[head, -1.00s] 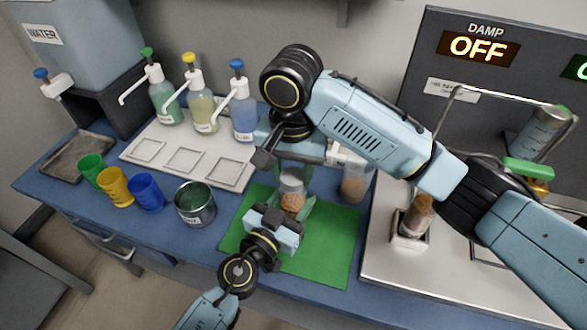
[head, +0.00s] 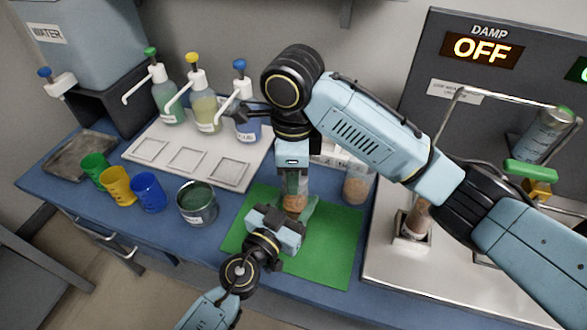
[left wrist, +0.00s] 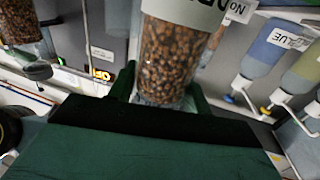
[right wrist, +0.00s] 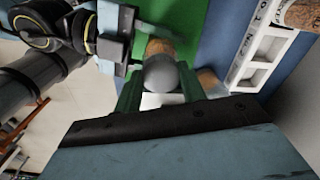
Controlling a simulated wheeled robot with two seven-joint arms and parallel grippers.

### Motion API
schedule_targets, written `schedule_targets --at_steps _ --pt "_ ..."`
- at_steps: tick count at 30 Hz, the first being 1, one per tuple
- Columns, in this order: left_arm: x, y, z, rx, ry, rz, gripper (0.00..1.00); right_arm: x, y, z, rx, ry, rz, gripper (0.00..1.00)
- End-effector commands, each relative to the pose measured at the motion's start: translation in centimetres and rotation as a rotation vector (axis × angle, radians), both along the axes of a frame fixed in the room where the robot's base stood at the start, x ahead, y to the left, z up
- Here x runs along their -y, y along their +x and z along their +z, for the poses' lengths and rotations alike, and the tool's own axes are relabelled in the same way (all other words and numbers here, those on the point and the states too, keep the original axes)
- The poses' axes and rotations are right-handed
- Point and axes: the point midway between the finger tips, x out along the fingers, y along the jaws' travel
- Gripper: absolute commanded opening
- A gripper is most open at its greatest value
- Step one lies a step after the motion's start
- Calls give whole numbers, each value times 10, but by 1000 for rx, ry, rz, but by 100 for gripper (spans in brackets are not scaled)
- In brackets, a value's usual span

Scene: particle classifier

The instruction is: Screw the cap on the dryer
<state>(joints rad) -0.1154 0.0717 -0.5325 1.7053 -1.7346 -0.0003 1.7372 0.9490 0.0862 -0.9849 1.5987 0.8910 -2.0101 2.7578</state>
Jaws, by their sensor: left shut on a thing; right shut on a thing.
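The dryer (head: 294,203), a clear jar part-filled with brown grains, stands over the green mat (head: 330,245). My left gripper (head: 296,212) is shut around it from the front; the left wrist view shows the labelled jar (left wrist: 170,55) between the dark green fingers. My right gripper (head: 293,180) comes straight down from above, over the jar's top. In the right wrist view its green fingers are shut on a grey rounded cap (right wrist: 162,74), with brown grains behind it. The cap appears in line with the jar, but I cannot tell how far its thread is engaged.
Another jar of brown grains (head: 357,188) stands just right of my right gripper. A metal tray (head: 385,262) with a holder is farther right. Pump bottles (head: 206,108), cups (head: 147,192) and a dark tin (head: 197,204) are on the left. The mat's right part is clear.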

Motion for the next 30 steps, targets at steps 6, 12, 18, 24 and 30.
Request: schedule_targets --at_steps 6,12,18,24,30 --pt "-1 0 -1 -2 1 1 0 0 0 1 1 0 2 55" --pt "-1 0 -1 -1 1 1 0 0 0 0 0 0 3 62" --pt "0 0 -1 0 1 1 0 0 1 6 4 -1 3 62" --pt "0 0 -1 0 1 1 0 0 1 34 5 -1 4 62" --pt "0 0 -1 0 1 1 0 0 0 45 1 -1 3 62"
